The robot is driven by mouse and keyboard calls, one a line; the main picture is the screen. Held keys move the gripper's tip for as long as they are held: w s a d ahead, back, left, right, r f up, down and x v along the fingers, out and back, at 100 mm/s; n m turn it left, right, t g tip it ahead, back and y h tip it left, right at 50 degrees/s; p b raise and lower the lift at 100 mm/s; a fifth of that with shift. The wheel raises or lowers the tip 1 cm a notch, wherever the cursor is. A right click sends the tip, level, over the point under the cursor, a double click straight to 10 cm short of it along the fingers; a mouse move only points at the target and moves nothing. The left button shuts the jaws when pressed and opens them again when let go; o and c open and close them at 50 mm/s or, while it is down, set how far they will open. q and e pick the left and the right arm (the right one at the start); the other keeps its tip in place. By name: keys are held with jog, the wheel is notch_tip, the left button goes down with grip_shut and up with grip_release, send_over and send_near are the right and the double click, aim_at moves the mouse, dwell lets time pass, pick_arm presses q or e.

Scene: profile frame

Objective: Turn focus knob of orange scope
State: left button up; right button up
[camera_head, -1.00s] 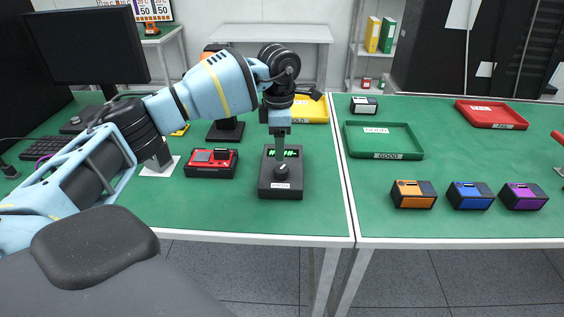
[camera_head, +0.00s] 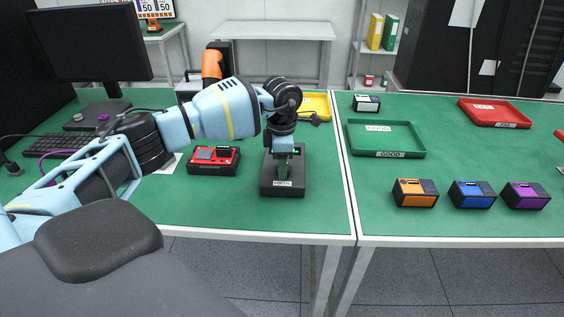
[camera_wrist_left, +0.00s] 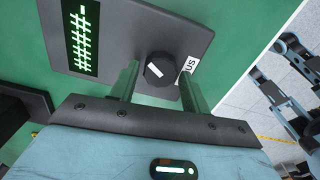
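The focus box (camera_head: 282,188) is a black unit on the left table, with a green trace screen and a label on its front. In the left wrist view its round dark knob (camera_wrist_left: 158,70) has a white mark and sits beside the label. My left gripper (camera_head: 284,165) is over the box and hides the knob in the head view. In the wrist view my left gripper (camera_wrist_left: 160,80) is open, one finger on each side of the knob with a visible gap. An orange scope-like device (camera_head: 211,65) stands behind my left arm, mostly hidden.
A red device (camera_head: 213,160) stands left of the focus box. A yellow tray (camera_head: 316,106) lies behind it. The right table holds a green tray (camera_head: 420,152), a red tray (camera_head: 518,122) and orange (camera_head: 415,200), blue and purple boxes. The table front edge is close.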

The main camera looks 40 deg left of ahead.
pick_arm(q)
jog(key=c, duration=0.7)
jog(key=shift+o, duration=0.2)
jog(key=shift+m, duration=1)
jog(key=shift+m+b, duration=0.3)
jog(key=shift+m, duration=1.1)
pick_arm(e)
jog(key=shift+s+a+f, duration=0.1)
jog(key=shift+s+f, duration=0.2)
jog(key=shift+f, duration=0.1)
pick_arm(q)
jog(key=o, duration=1)
jog(key=shift+r, duration=3.9)
pick_arm(e)
jog(key=shift+s+f, duration=0.1)
jog(key=shift+f, duration=0.1)
